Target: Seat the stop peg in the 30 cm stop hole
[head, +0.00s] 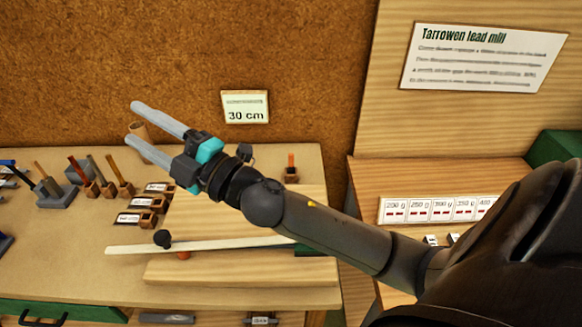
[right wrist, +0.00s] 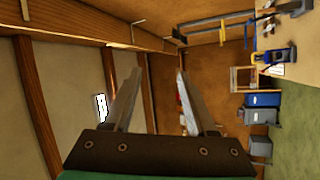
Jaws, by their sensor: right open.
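A small orange-red peg (head: 291,160) stands upright in a little wooden block at the back right of the bench; it may be the stop peg. A card reading "30 cm" (head: 246,107) is on the brown wall behind. I cannot make out the 30 cm stop hole; my right arm covers part of the wooden board (head: 235,270). My right gripper (head: 134,123) is open, its fingers pointing up and left, above the back of the bench and left of the peg. Its two fingers (right wrist: 158,85) also show in the right wrist view with nothing between them. My left gripper is not in view.
A pale strip (head: 210,244) with a black knob (head: 162,239) lies across the board, an orange spot beneath it. A side bench at right carries weight labels (head: 436,210).

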